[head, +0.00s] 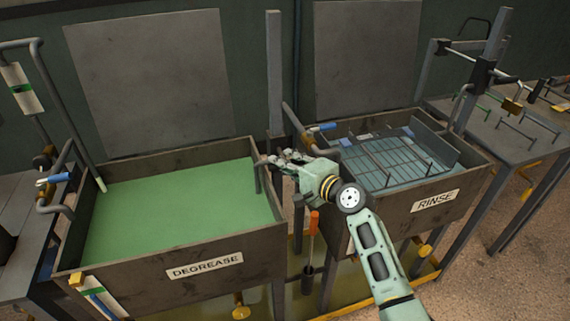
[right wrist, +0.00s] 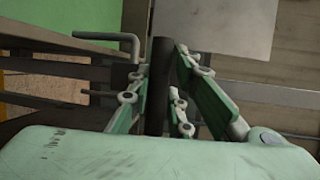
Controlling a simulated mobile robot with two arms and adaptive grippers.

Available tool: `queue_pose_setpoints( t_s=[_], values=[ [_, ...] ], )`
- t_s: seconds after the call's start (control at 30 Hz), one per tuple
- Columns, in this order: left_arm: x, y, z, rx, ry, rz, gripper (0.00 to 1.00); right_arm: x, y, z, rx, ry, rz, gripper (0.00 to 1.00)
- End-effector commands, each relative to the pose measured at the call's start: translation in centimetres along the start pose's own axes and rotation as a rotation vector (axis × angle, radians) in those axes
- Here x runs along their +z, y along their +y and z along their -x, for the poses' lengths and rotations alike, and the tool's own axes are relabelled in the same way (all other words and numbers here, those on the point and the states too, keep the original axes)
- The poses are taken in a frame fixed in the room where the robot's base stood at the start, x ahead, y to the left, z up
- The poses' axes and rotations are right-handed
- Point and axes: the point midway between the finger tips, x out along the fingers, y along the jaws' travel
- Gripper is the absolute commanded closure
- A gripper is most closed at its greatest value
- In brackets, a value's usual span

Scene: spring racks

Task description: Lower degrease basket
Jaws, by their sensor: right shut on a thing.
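The degrease tank (head: 180,252) stands at the left, labelled DEGREASE and filled with opaque green liquid (head: 180,210). No basket shows in it; anything under the surface is hidden. My right gripper (head: 281,158) is at the tank's back right corner, near the foot of a grey upright post (head: 274,75). In the right wrist view its fingers (right wrist: 166,80) are shut on a dark upright bar (right wrist: 160,65). I cannot tell what this bar joins to. My left gripper is not in view.
The rinse tank (head: 435,202) stands at the right with a wire rack (head: 385,160) in it. A grey table (head: 525,145) with small racks is beyond it. An orange-handled tool (head: 314,222) hangs between the tanks. Pipes with blue handles (head: 55,178) edge the degrease tank.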

Motion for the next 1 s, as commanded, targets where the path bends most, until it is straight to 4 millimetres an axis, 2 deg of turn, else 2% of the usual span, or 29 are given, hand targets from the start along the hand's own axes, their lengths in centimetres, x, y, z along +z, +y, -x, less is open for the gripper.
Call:
queue_pose_setpoints(
  t_s=[0.03, 0.13, 0.17, 0.33, 0.87, 1.0],
  values=[
    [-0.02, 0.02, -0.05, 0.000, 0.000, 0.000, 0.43, 0.22, 1.43, -0.01, 0.026, -0.007, -0.009, 1.00],
    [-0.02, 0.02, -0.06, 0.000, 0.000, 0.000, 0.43, 0.22, 1.45, -0.01, 0.026, -0.007, -0.009, 1.00],
    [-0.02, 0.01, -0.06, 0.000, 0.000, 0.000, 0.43, 0.22, 1.45, -0.01, 0.026, -0.007, -0.008, 0.80],
    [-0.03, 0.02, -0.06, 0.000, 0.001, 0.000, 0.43, 0.21, 1.41, -0.01, 0.025, -0.006, -0.007, 0.65],
    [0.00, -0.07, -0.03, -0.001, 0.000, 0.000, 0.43, 0.11, 0.69, 0.01, 0.013, -0.003, -0.003, 0.65],
    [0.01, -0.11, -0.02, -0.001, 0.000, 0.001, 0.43, 0.05, 0.67, 0.61, 0.011, -0.002, -0.003, 0.65]
  ],
)
